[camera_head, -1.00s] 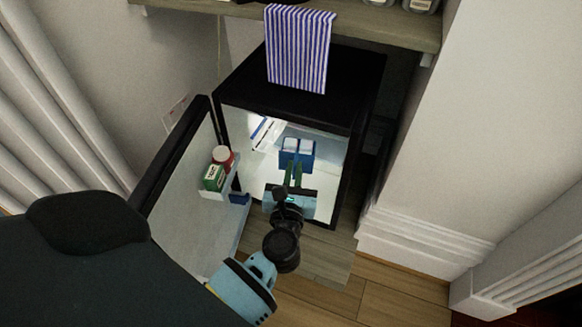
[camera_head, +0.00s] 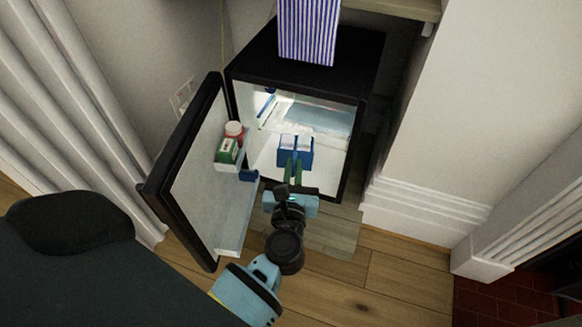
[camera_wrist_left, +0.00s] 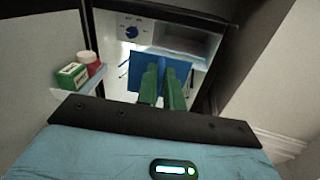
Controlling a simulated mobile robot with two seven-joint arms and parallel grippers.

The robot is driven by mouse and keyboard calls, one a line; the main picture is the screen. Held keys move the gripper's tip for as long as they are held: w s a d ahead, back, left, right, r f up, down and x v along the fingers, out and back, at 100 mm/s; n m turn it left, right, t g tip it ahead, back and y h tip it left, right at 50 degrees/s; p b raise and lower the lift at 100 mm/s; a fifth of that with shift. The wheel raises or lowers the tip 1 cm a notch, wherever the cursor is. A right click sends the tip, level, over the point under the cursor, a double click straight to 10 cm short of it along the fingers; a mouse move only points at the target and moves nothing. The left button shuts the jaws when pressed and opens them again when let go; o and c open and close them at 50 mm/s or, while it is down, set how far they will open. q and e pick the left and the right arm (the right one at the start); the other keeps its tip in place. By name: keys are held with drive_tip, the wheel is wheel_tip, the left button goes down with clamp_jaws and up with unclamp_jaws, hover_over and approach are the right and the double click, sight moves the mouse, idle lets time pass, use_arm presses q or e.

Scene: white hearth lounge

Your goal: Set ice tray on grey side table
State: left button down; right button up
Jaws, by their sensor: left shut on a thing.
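The blue ice tray (camera_head: 296,151) with pale cube tops is at the front of the open mini fridge's white interior. My left gripper (camera_head: 295,164) is shut on the tray, its green fingers at the near side. In the left wrist view the tray (camera_wrist_left: 163,67) shows as a blue face between and behind the green fingers (camera_wrist_left: 163,84). The fingers cover part of it. My right gripper is not in view. No grey side table can be made out in these frames.
The fridge door (camera_head: 190,180) stands open on the left, its shelf holding a green box (camera_head: 228,151) and a red-and-white bottle (camera_head: 235,130). Wooden floor (camera_head: 385,285) is free at front right.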

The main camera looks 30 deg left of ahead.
use_arm(q)
drive_tip(key=shift+s, duration=0.25)
